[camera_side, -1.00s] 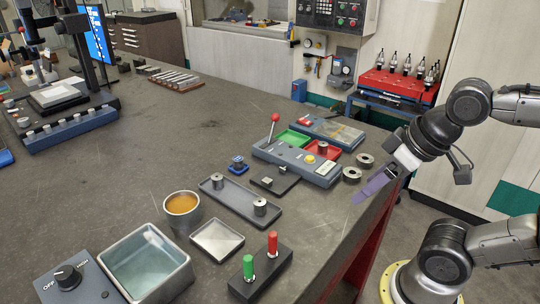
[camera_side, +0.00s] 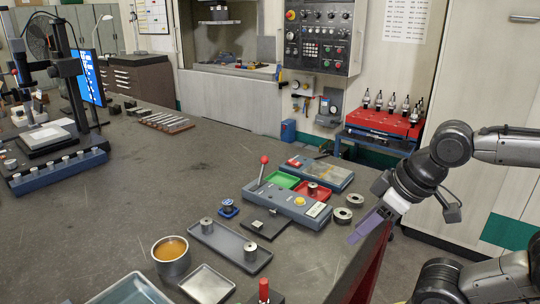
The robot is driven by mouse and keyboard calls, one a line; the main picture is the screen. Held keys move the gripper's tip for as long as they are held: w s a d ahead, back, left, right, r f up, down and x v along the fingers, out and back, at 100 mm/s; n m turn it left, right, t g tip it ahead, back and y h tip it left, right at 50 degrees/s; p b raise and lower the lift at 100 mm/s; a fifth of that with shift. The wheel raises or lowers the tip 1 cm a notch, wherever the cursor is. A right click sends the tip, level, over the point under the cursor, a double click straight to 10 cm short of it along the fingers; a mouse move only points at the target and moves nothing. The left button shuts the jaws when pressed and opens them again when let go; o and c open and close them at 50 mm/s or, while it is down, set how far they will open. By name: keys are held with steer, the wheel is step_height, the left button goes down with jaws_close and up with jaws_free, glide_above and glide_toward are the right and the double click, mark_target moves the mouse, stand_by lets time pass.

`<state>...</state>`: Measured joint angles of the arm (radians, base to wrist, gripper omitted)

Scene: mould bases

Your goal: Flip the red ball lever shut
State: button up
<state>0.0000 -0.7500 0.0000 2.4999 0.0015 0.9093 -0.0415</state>
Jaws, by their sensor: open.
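The red ball lever (camera_side: 262,170) stands up from the left end of a blue-grey fixture base (camera_side: 290,205). Its red ball is at the top of a thin metal rod, which leans slightly right. My gripper (camera_side: 357,236) is at the table's right edge, to the right of the fixture and well apart from the lever. Its purple-grey fingers point down and left. It is open, with nothing seen between the fingers.
Two metal rings (camera_side: 342,215) lie between the fixture and my gripper. A grey tray with metal cylinders (camera_side: 225,246) and an amber-filled cup (camera_side: 171,256) are in front. The table's middle left is clear.

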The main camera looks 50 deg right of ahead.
steer(key=r, duration=0.1)
steer(key=a+r+n, duration=0.1)
steer(key=r, duration=0.1)
steer(key=shift+w+a+n+y, duration=0.3)
steer(key=shift+n+y, duration=0.1)
steer(key=c, duration=0.5)
steer(key=shift+n+y, duration=0.7)
steer(key=w+r, duration=0.3)
steer(key=w+a+r, duration=0.1)
steer(key=w+r, duration=0.2)
steer(key=shift+a+r, duration=0.15)
steer(key=shift+r, duration=0.15)
jaws_close()
steer(key=w+d+r+y, duration=0.1)
steer(key=w+d+r, duration=0.3)
steer(key=w, duration=0.5)
steer(key=w+d+r+y, duration=0.1)
steer(key=w+d+y, duration=0.1)
steer(key=w+d, duration=0.6)
steer(key=w+d+f+m, duration=0.2)
steer(key=d+f, duration=0.2)
steer(key=d, duration=0.5)
steer(key=w+d+f+m, duration=0.2)
steer(key=d+f, duration=0.3)
steer(key=d, duration=0.4)
steer(key=shift+w+d+f, duration=0.2)
